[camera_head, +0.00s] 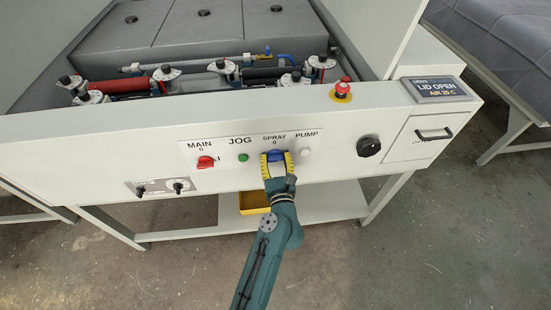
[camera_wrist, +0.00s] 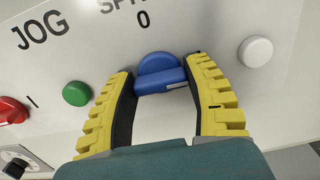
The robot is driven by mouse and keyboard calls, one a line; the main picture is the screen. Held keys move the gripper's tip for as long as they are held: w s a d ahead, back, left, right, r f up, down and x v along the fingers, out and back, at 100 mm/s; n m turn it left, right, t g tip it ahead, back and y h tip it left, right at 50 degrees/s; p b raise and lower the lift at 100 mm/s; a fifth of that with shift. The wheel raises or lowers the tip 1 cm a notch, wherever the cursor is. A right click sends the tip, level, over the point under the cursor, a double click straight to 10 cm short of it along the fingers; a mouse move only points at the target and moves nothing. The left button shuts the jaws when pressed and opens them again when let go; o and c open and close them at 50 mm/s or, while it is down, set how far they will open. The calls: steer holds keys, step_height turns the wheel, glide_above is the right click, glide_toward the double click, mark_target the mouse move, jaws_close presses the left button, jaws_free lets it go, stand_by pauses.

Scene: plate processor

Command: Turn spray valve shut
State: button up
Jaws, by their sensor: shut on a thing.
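The spray valve is a blue rotary knob (camera_head: 275,154) under the label "SPRAY 0" on the white front panel. In the wrist view the blue knob (camera_wrist: 158,66) has a round base and a raised bar lying crosswise. A white mark is on the bar's right end, pointing away from the 0 above. My gripper (camera_head: 274,158) is at the panel, its yellow ribbed fingers on either side of the knob. In the wrist view my gripper (camera_wrist: 160,78) is shut on the bar, one finger at each end.
A green JOG button (camera_head: 243,157) and a red MAIN switch (camera_head: 205,162) are left of the knob. A white PUMP button (camera_head: 305,153) is close on the right. Further right are a black knob (camera_head: 368,146) and a red emergency stop (camera_head: 343,87). The display (camera_head: 437,88) reads "LID OPEN".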

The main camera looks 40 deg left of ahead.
steer(key=shift+n, duration=0.3)
steer(key=n+b, duration=0.1)
steer(key=n, duration=0.3)
steer(key=shift+f, duration=0.15)
steer(key=n+b, duration=0.2)
steer(key=n, duration=0.3)
steer(key=n+b, duration=0.2)
steer(key=n, duration=0.3)
steer(key=shift+n+b, duration=1)
steer(key=shift+n, duration=0.7)
steer(key=o, duration=1.2)
